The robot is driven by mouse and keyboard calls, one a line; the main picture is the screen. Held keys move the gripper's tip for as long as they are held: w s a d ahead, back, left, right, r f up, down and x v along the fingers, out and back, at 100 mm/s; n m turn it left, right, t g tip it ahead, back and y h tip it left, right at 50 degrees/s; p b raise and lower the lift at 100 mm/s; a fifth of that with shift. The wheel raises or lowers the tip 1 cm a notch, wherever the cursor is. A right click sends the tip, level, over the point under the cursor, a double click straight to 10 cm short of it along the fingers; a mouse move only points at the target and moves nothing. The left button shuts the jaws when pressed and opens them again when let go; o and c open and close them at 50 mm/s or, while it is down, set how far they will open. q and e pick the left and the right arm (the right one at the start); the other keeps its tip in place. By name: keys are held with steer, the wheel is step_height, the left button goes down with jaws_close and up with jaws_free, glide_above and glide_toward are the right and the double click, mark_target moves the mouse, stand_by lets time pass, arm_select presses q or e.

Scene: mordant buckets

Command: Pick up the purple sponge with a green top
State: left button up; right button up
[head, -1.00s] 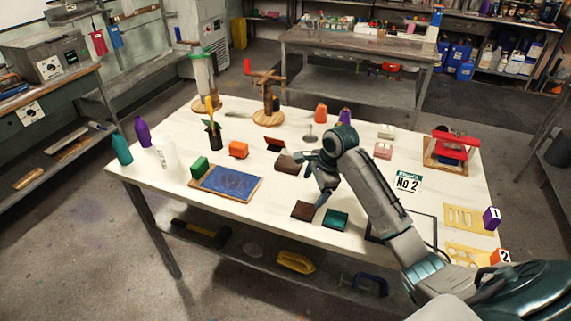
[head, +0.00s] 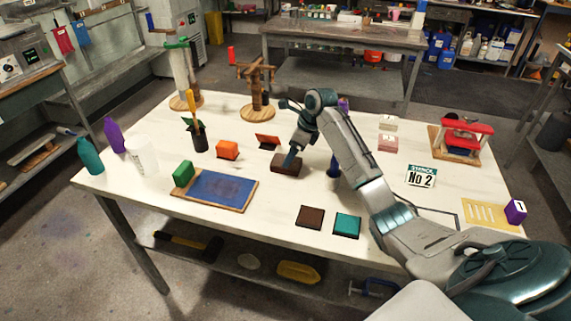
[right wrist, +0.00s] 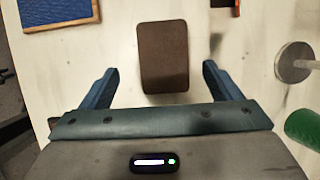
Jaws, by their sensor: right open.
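My right gripper (head: 292,157) is open, low over a dark brown block (head: 285,166). In the right wrist view, its blue fingers (right wrist: 160,67) stand apart, one on each side of the block (right wrist: 163,45); gaps show on both sides, and nothing is gripped. No purple sponge with a green top shows clearly. A green rounded thing (right wrist: 306,127) sits at the right edge of the wrist view, cut off, beside a metal disc with a stem (right wrist: 294,62). A small purple thing (head: 343,103) shows behind my right arm, mostly hidden. My left gripper is not in view.
A blue pad on a wooden board (head: 218,190) lies left of the block, with a green block (head: 183,173) beside it. An orange block (head: 228,149) stands farther back. Dark brown (head: 310,217) and teal (head: 347,224) squares lie nearer. A blue-and-white thing (head: 333,178) is beside my arm.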

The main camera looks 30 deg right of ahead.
steer(key=p+x, duration=0.1)
steer(key=x, duration=0.2)
steer(key=shift+w+f, duration=0.1)
steer(key=shift+w, duration=0.15)
steer(key=shift+w+f, duration=0.1)
steer(key=shift+f, duration=0.25)
steer(key=shift+w+a+f, duration=0.1)
steer(key=shift+f, duration=0.1)
arm_select(q)
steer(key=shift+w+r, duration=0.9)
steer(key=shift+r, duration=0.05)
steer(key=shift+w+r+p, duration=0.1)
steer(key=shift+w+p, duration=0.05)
steer(key=shift+p, duration=0.2)
arm_select(e)
steer(key=shift+f, duration=0.1)
arm_select(q)
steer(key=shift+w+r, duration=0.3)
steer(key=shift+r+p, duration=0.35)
steer(key=shift+p, duration=0.3)
arm_select(e)
steer(key=shift+f, duration=0.15)
